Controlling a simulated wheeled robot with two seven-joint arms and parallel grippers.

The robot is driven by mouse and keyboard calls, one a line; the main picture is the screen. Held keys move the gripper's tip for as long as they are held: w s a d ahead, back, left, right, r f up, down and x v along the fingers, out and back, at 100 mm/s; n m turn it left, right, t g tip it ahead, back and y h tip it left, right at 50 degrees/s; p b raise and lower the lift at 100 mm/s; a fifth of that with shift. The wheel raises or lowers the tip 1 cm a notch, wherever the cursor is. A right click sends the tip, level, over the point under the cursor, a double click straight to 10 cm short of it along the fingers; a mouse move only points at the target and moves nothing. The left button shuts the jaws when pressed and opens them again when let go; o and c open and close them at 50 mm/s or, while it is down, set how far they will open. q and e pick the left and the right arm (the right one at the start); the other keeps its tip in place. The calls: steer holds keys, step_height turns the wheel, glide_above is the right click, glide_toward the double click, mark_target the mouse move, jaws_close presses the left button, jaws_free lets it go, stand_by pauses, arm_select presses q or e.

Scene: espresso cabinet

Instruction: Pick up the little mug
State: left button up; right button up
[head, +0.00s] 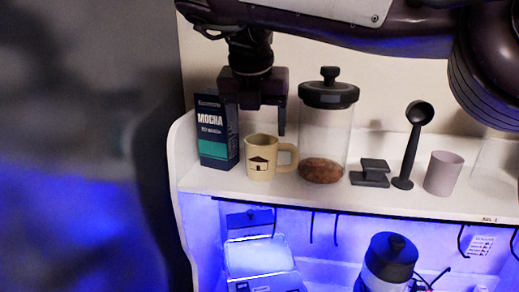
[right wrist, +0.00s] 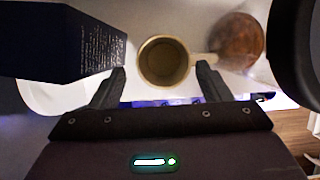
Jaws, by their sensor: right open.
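The little mug (head: 262,158) is cream with a dark house picture and stands upright on the white shelf, its handle pointing right. My right gripper (head: 268,122) is above it in the head view, fingers pointing down. In the right wrist view the open mug (right wrist: 165,62) lies just beyond and between the two fingertips of my open right gripper (right wrist: 160,78). The gripper holds nothing, and its right finger is close to the mug's handle. My left gripper does not show.
A dark mocha box (head: 216,132) stands close left of the mug. A glass jar with a black lid (head: 328,95) stands close right. The white shelf's (head: 300,196) front edge is clear.

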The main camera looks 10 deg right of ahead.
mark_target(262, 148)
steer(key=shift+s+d+f+b, duration=0.1)
steer(key=shift+d+f+b, duration=0.05)
steer(key=shift+f, duration=0.25)
steer(key=shift+s+d+f+b, duration=0.1)
steer(key=shift+d+f+b, duration=0.05)
steer(key=shift+f, duration=0.25)
steer(key=shift+w+d+f, duration=0.1)
steer(key=shift+f, duration=0.25)
steer(key=x, duration=0.2)
steer(key=p+x, duration=0.1)
steer(key=x, duration=0.1)
steer(key=shift+w+r, duration=0.15)
steer(key=shift+w, duration=0.15)
steer(key=shift+w+f, duration=0.15)
steer(key=shift+f, duration=0.3)
steer(key=shift+c, duration=1.3)
steer(key=c, duration=0.6)
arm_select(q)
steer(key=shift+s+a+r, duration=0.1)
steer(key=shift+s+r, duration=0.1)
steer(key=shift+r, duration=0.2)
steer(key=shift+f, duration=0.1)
